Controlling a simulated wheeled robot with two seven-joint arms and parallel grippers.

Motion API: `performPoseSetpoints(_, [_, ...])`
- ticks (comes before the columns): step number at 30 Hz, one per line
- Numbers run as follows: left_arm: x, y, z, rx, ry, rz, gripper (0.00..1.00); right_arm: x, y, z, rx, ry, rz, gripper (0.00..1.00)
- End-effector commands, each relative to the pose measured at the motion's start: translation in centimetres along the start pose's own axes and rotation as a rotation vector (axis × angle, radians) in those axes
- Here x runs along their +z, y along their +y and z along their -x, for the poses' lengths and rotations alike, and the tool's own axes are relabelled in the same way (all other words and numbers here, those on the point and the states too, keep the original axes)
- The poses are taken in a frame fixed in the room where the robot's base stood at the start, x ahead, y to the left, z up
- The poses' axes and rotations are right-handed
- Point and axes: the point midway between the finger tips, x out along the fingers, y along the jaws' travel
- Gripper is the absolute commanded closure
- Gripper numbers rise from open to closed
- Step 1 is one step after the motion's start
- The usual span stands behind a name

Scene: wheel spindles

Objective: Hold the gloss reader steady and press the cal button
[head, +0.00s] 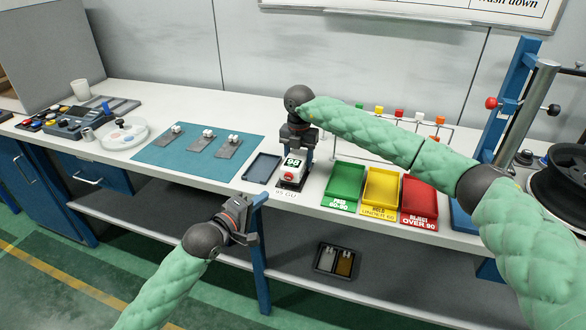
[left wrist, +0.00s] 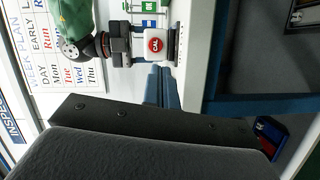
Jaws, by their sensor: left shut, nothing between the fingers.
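The gloss reader (head: 292,168) is a small white block with a dark display and a red button, standing upright at the bench's front edge. The red cal button (head: 288,175) faces the front; in the left wrist view it reads CAL (left wrist: 155,44). My right gripper (head: 297,150) is at the reader from above and behind, its fingers beside it; whether they press on it is unclear. My left gripper (head: 262,197) is shut and empty, in front of the bench, below and left of the reader, apart from it.
A dark blue tray (head: 262,168) lies left of the reader. Green (head: 344,182), yellow (head: 381,190) and red (head: 419,200) bins stand to its right. A teal mat (head: 185,160) holds grey parts.

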Motion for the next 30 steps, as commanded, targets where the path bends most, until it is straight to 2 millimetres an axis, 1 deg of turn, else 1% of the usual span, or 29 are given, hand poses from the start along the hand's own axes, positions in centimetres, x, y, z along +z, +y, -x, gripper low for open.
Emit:
performPoseSetpoints(9, [0.3, -3.1, -1.3, -0.091, 0.154, -0.162, 1.00, 0.0, 0.0, 0.0, 0.000, 0.000, 0.000, 0.78])
performPoseSetpoints(15, [0.4, -4.6, -1.9, -0.153, 0.271, -0.274, 1.00, 0.0, 0.0, 0.0, 0.000, 0.000, 0.000, 0.78])
performPoseSetpoints(22, [0.6, -5.7, -2.1, -0.218, 0.415, -0.400, 1.00, 0.0, 0.0, 0.1, 0.000, 0.000, 0.000, 0.78])
performPoseSetpoints(30, [1.1, -5.6, -1.9, -0.283, 0.594, -0.546, 1.00, 0.0, 0.0, 0.0, 0.000, 0.000, 0.000, 0.78])
